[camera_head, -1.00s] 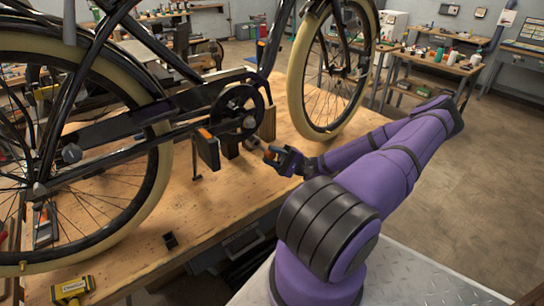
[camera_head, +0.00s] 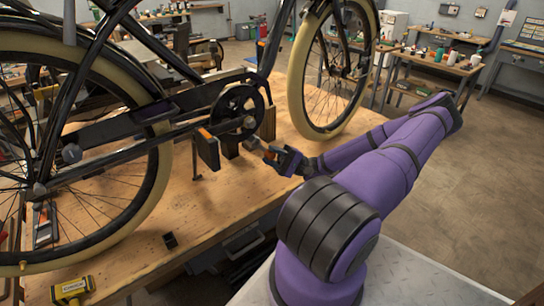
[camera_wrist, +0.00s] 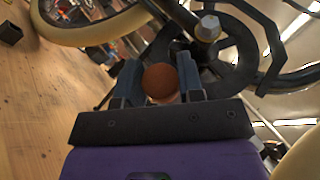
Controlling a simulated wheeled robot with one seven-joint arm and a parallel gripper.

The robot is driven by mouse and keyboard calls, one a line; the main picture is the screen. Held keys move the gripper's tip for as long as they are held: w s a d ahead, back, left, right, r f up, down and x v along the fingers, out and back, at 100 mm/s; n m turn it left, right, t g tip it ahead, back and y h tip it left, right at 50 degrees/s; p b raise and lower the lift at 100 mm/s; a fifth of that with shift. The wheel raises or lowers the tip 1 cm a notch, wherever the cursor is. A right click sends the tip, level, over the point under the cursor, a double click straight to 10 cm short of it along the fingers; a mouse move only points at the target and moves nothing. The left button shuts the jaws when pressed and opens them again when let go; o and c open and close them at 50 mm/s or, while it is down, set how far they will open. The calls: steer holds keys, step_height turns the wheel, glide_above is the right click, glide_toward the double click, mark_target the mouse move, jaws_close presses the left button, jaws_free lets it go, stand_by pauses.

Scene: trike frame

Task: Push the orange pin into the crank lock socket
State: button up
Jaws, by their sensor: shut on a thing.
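My gripper (camera_head: 276,157) is shut on the orange pin (camera_wrist: 161,83). In the wrist view its round orange-brown head sits between the two blue-grey fingers (camera_wrist: 160,80). In the head view the gripper is just right of and below the black crank and chainring (camera_head: 240,112), with the pin between them. The crank also shows in the wrist view (camera_wrist: 225,65), beyond the fingers. The pin's front end and the lock socket are hidden or too small to make out, so I cannot tell whether the pin touches the socket.
The trike's rear wheel (camera_head: 160,180) and front wheel (camera_head: 335,125) flank the crank. The wooden bench top (camera_head: 215,212) is mostly clear in front. A yellow tool (camera_head: 73,290) lies at the near left.

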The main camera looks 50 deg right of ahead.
mark_target(264, 149)
steer(key=shift+w+d, duration=0.3)
steer(key=shift+w, duration=0.8)
steer(key=shift+w+d, duration=0.25)
steer(key=shift+w, duration=0.8)
steer(key=o, duration=1)
steer(key=v, duration=1)
steer(key=shift+s+d+f, duration=0.25)
